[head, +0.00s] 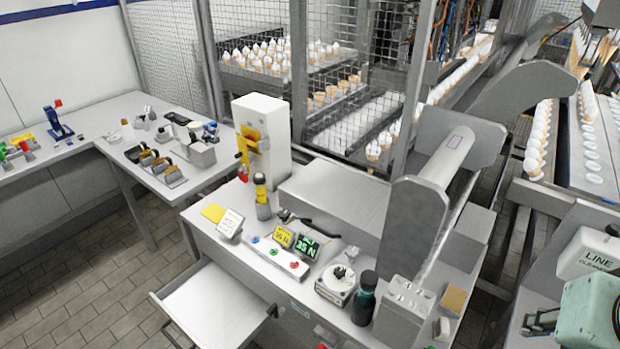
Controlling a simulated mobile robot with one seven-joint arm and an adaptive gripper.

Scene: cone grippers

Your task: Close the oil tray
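A drawer-like tray (215,308) is pulled out from the front of the grey machine bench (290,292), at the bottom left of centre in the head view. It is the only open tray I can see, but no label shows that it is the oil tray. Its inside is pale and looks empty. A dark handle (172,333) is on its outer front edge, close to the bottom of the picture.
The bench top holds a control panel with lit displays (306,247), a round dial device (337,282) and a dark bottle (365,298). A side table (110,150) stands at left. Tiled floor (90,290) is clear left of the tray. A green-and-white object (590,300) is at lower right.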

